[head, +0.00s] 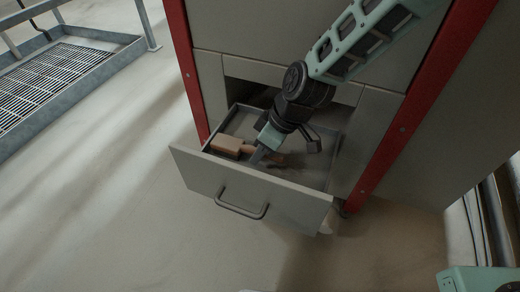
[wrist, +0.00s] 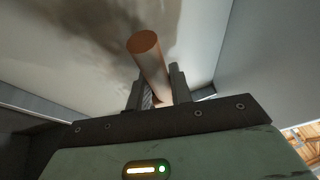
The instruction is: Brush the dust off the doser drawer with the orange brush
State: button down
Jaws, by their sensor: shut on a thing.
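The doser drawer (head: 250,202) is pulled out of the grey cabinet. Dark dust (head: 298,164) lies on its floor, and it also shows as a dark smear in the wrist view (wrist: 100,45). The orange brush (head: 228,146) is inside the drawer on its left side, its block to the left and its handle towards the middle. My gripper (head: 257,157) reaches down into the drawer and is shut on the brush handle. In the wrist view the round orange handle (wrist: 148,58) stands between the two fingers (wrist: 160,90). The bristles are hidden in both views.
The drawer's front panel with its handle (head: 241,208) faces the open floor. Red posts (head: 420,105) flank the cabinet (head: 290,35). A metal grating platform (head: 60,75) stands at the upper left. The floor (head: 120,220) at the left is clear.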

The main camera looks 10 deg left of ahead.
aim_at(283, 159)
jog(key=shift+s+d+r+p, duration=0.1)
jog(key=shift+s+d, duration=0.15)
jog(key=shift+d, duration=0.6)
jog(key=shift+s+d+p, duration=0.1)
jog(key=shift+s+d, duration=0.15)
jog(key=shift+d, duration=0.6)
jog(key=shift+s+d+r+p, duration=0.1)
jog(key=shift+s+d, duration=0.15)
jog(key=shift+d, duration=0.6)
jog(key=shift+d, duration=0.1)
jog(key=shift+s+d+f+p, duration=0.15)
jog(key=shift+s+d, duration=0.1)
jog(key=shift+d, duration=0.65)
jog(key=shift+s+d+p, duration=0.1)
jog(key=shift+s+d, duration=0.2)
jog(key=shift+d, duration=0.55)
jog(key=shift+s+d+f+p, duration=0.15)
jog(key=shift+s+d, duration=0.1)
jog(key=shift+d, duration=0.65)
jog(key=shift+a, duration=0.1)
jog(key=shift+w+a+r, duration=0.1)
jog(key=shift+w+a, duration=0.15)
jog(key=shift+a, duration=0.6)
jog(key=shift+w+a, duration=0.3)
jog(key=shift+a, duration=0.55)
jog(key=shift+w+a+r, duration=0.1)
jog(key=shift+w+a, duration=0.15)
jog(key=shift+a, duration=0.6)
